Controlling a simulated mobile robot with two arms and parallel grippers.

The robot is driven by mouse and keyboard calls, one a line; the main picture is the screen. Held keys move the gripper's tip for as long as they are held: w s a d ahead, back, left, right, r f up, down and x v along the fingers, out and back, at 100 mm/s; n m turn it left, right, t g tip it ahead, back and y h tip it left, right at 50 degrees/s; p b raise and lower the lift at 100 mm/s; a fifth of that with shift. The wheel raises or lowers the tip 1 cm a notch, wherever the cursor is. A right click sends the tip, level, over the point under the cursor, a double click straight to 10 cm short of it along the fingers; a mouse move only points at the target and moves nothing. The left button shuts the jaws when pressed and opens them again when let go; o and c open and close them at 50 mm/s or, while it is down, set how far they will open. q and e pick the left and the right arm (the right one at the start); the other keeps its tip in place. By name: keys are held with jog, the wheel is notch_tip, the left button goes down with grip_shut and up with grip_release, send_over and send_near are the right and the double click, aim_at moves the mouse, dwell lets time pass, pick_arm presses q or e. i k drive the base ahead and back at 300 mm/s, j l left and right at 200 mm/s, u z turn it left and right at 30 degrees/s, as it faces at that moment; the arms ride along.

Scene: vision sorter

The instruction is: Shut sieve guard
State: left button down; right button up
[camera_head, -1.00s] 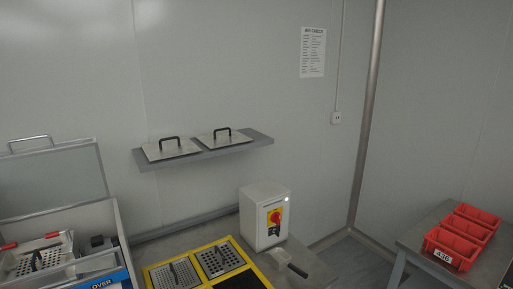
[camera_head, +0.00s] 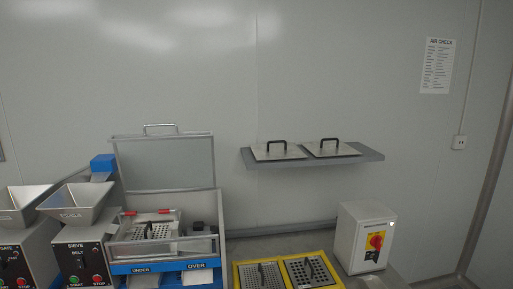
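The sieve guard (camera_head: 164,163) is a clear, grey-framed lid with a handle on its top edge. It stands raised and open, upright at the back of the sieve unit (camera_head: 162,266). Below it, a perforated sieve plate (camera_head: 147,231) with a dark handle sits in the open box, with red parts near its back edge. Blue labels reading UNDER and OVER are on the front. Neither of my grippers is in view.
Two metal hoppers (camera_head: 76,203) with SIEVE and BELT start/stop panels stand left of the sieve. A yellow tray (camera_head: 236,279) with perforated plates lies to its right, before a switch box (camera_head: 352,239). A wall shelf (camera_head: 374,155) holds two handled plates.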

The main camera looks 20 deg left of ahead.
aim_at(114, 139)
jog(key=u, duration=1.3)
